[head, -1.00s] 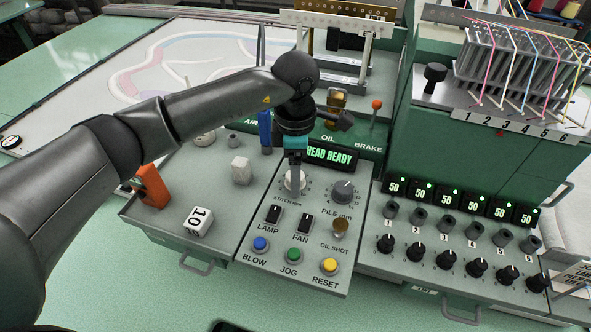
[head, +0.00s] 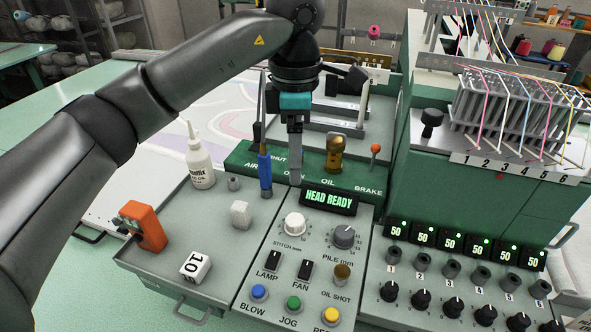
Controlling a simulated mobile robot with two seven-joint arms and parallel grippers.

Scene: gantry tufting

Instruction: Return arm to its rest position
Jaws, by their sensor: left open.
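My left arm comes in from the left in the head view, and its gripper (head: 296,178) points down above the back of the control panel (head: 312,262). The gripper is open and nothing shows between its fingers. The fingers overlap in this view, just left of the HEAD READY display (head: 329,198). The white STITCH knob (head: 294,224) stands below the fingertips and is clear of them. My right gripper is not in view.
A brass oil cup (head: 335,155) and red-tipped brake lever (head: 375,152) stand behind. The yarn rack (head: 505,115) is at right.

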